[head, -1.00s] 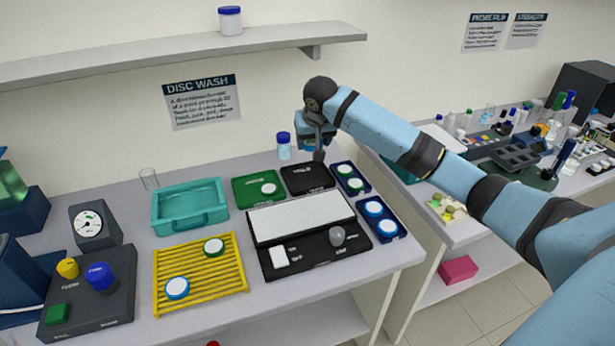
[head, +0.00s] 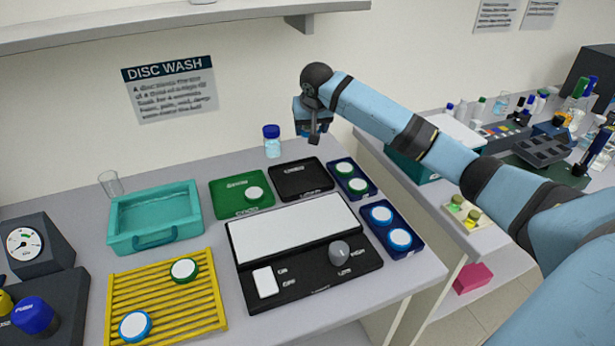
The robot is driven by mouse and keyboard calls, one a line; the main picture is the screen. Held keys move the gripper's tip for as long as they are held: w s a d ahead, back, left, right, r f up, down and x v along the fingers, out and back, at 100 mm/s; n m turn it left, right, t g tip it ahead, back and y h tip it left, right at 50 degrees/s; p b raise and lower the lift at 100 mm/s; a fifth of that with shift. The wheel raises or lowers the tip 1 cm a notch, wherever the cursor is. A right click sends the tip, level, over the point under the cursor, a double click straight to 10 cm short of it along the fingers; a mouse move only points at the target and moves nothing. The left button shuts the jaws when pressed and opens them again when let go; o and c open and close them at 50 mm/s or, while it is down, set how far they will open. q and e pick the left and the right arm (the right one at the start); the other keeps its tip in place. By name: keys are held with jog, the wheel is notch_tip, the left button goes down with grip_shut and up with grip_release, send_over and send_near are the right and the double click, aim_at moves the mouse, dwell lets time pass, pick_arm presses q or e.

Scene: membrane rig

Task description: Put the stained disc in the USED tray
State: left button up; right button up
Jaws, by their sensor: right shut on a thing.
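My right gripper (head: 314,136) is at the end of the blue arm, raised above and behind the black tray (head: 302,184). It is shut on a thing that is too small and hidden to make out. The black tray looks empty; its label is too blurred to read. The yellow rack (head: 165,297) holds a green-rimmed disc (head: 185,270) and a blue-rimmed disc (head: 135,326). No stain shows on any visible disc. My left gripper is not in view.
Dark blue holders (head: 390,215) with several discs stand right of a black device with a white panel (head: 290,228). A teal basin (head: 155,215), a gauge (head: 25,245) and a blue-capped jar (head: 272,141) stand around. A gap separates the right-hand bench.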

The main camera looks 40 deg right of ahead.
send_over(310, 178)
jog(key=s, duration=0.1)
jog(key=f, duration=1)
jog(key=shift+a+f, duration=0.25)
jog(key=shift+f, duration=2.65)
jog(key=o, duration=0.6)
jog(key=shift+f, duration=0.1)
jog(key=v, duration=1.2)
jog(key=shift+r, duration=0.3)
